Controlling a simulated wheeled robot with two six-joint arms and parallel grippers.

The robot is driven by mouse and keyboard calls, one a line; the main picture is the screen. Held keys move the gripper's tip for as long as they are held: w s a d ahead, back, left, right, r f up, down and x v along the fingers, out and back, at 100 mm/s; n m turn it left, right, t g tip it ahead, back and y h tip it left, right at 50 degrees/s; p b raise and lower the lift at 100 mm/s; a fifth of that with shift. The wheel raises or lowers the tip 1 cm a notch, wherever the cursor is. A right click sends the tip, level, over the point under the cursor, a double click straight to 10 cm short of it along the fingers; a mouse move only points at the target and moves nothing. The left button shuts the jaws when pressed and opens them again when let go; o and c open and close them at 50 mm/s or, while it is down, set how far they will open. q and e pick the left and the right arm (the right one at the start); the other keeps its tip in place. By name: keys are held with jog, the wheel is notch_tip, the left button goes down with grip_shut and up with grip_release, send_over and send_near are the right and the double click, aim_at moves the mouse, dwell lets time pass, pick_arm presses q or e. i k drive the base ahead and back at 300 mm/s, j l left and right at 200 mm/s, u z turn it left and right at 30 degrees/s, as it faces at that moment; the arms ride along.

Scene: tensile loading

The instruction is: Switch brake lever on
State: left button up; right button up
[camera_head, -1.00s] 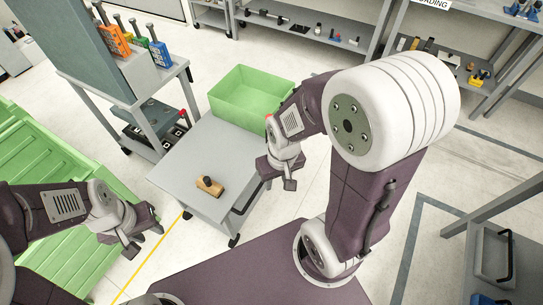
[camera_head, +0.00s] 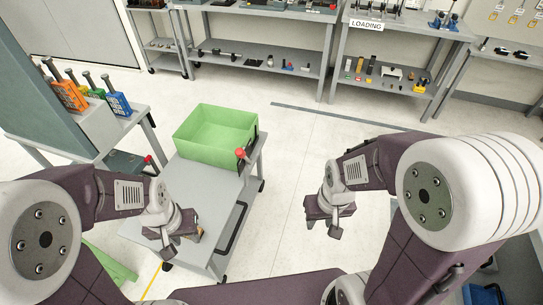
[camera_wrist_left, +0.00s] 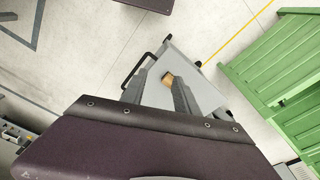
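A red ball knob (camera_head: 240,153), which looks like the brake lever's end, sits at the right side of the grey cart (camera_head: 215,186), by the green bin; its shaft is mostly hidden. My left gripper (camera_head: 180,243) is over the near end of the cart, left of and nearer than the knob. In the left wrist view its two fingers (camera_wrist_left: 158,80) are apart with nothing between them. A tan block (camera_wrist_left: 168,78) lies on the cart below. My right gripper (camera_head: 323,226) hangs over the floor to the right of the cart, apart from it, and looks open and empty.
A green bin (camera_head: 214,136) stands on the cart's far end. A table (camera_head: 137,128) with orange and blue tools is at the left. Shelves (camera_head: 262,58) line the back wall. The floor (camera_head: 290,150) right of the cart is clear.

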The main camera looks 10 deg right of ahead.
aim_at(239, 152)
jog(key=i+l+u, duration=0.1)
jog(key=u, duration=0.35)
jog(key=l+u, duration=0.45)
jog(key=i+j, duration=0.05)
jog(key=j, duration=0.05)
